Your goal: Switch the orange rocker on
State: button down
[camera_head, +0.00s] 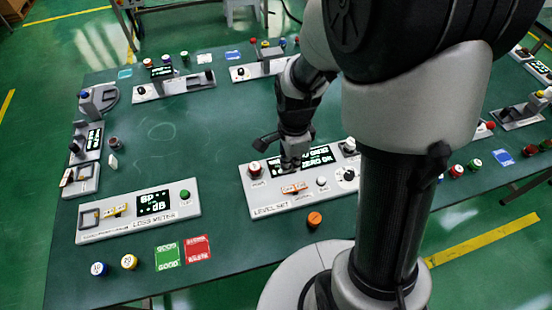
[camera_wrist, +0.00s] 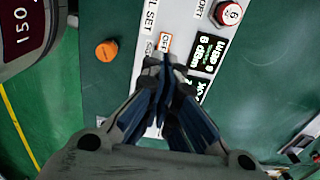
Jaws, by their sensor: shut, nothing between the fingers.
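An orange rocker (camera_head: 294,188) sits on the light grey LEVEL SET panel (camera_head: 262,200), below its black display (camera_head: 318,158). In the wrist view the orange rocker (camera_wrist: 165,42) shows beside my fingertips, with lettering that seems to read OFF; the fingers hide part of it. My gripper (camera_head: 290,165) is shut and empty, pointing down over the panel just behind the rocker. In the wrist view my gripper (camera_wrist: 163,62) has its fingers together. I cannot tell whether the fingertips touch the panel or rocker.
The LEVEL SET panel also carries a red knob (camera_head: 255,169) and a small white knob (camera_head: 322,182). A loose orange cap (camera_head: 314,219) lies in front.

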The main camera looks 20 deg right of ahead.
aim_at(287, 193)
dwell(0.3)
notch_tip(287, 193, down, 14)
jog(key=b, duration=0.5)
jog(key=shift+s+a+f+b, duration=0.15)
jog(key=shift+f+b, duration=0.15)
jog(key=shift+f, duration=0.2)
jog(key=shift+r, duration=0.1)
jog(key=shift+r+p, duration=0.75)
jog(key=shift+r, duration=0.05)
